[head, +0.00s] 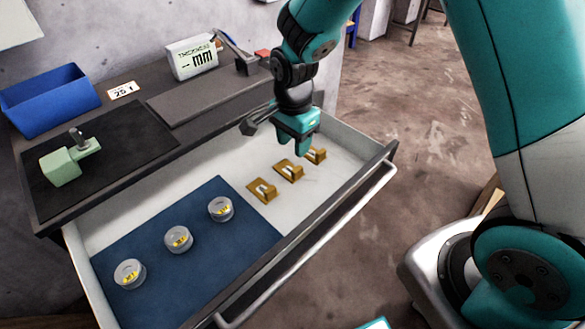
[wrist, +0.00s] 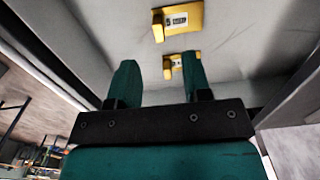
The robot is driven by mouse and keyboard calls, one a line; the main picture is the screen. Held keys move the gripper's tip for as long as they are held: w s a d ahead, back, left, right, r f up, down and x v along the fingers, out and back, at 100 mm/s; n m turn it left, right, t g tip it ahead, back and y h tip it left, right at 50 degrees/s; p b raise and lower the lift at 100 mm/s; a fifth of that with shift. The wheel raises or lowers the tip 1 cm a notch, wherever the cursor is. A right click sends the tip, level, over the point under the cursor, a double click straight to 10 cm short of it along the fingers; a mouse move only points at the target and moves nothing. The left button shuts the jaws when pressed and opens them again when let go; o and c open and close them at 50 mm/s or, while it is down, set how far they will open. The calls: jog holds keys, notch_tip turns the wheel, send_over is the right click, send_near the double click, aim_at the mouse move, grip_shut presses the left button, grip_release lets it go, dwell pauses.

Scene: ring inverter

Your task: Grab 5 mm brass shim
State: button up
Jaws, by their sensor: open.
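Three brass shims lie in a row in the white right part of the open drawer: a near one (head: 262,190), a middle one (head: 289,171) and a far one (head: 315,155). Each carries a small label too small to read, so I cannot tell which is 5 mm. My gripper (head: 300,145) is open and empty above the drawer, close to the far shim. In the wrist view, one shim (wrist: 178,20) lies beyond the fingertips. Another shim (wrist: 172,66) is partly hidden behind the right finger of my gripper (wrist: 159,80).
The drawer's front wall and handle (head: 330,222) border the shims. Several clear round containers (head: 179,239) stand on a blue mat (head: 215,268) at the drawer's left. The bench behind holds a blue bin (head: 50,100), a green block-like fixture (head: 65,166) and a white display reading "mm" (head: 192,57).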

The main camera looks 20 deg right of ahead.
aim_at(296, 169)
notch_tip(296, 169, down, 5)
jog(key=shift+r, duration=0.15)
jog(key=shift+d+f+p, duration=0.15)
jog(key=shift+f+p, duration=0.25)
jog(key=shift+f, duration=0.9)
jog(key=shift+d+f+p, duration=0.15)
jog(key=shift+f+p, duration=0.2)
jog(key=shift+f, duration=0.95)
grip_shut()
